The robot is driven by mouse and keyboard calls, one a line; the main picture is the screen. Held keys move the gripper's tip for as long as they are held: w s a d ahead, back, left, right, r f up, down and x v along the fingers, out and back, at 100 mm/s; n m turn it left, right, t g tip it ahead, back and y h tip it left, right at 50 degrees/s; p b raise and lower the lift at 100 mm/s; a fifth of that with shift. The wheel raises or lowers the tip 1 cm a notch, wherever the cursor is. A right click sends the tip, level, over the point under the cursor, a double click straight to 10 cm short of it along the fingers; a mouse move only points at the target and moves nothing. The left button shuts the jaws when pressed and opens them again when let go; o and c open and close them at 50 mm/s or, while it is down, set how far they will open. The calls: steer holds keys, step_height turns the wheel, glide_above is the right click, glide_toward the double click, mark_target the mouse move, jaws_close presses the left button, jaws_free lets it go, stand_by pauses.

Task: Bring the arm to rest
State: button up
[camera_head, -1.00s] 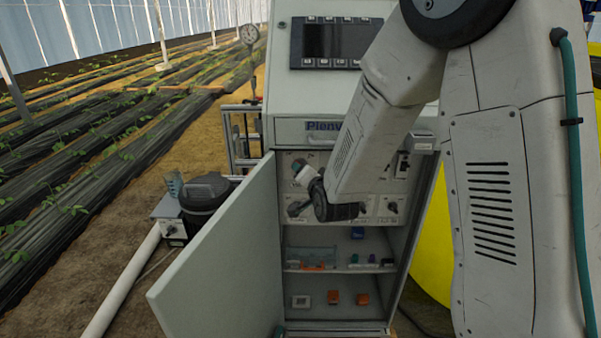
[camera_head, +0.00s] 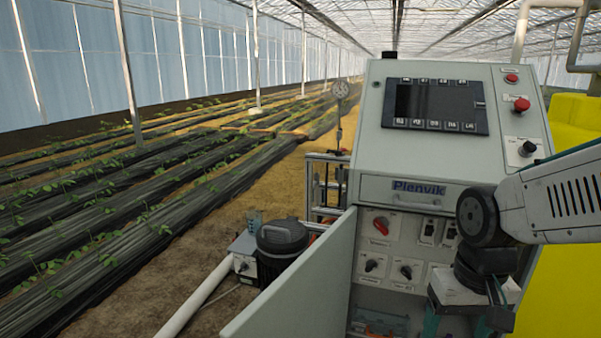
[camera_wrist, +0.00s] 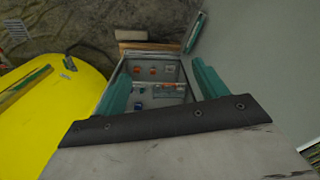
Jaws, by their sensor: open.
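My arm enters the head view from the right edge and bends down at the wrist. My gripper (camera_head: 464,312) hangs in front of the right part of the cabinet (camera_head: 452,165), pointing downward. In the wrist view my gripper (camera_wrist: 161,84) has its two teal fingers spread apart, with nothing between them. Beyond the fingers I see the open cabinet's lower shelves (camera_wrist: 172,100) with small orange and blue parts. I cannot tell how near the fingers are to the cabinet front.
The cabinet door (camera_head: 305,285) stands open to the left. Switch panels with a red knob (camera_head: 380,226) sit under the "Plenvik" drawer (camera_head: 418,189). A black-lidded canister (camera_head: 283,250) and white pipe (camera_head: 200,297) stand left. A yellow tank (camera_head: 575,125) stands right. Crop rows lie beyond.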

steer(key=s+d+r+t, duration=0.1)
steer(key=s+d+r, duration=0.1)
steer(key=s+r, duration=0.6)
steer(key=shift+s, duration=0.8)
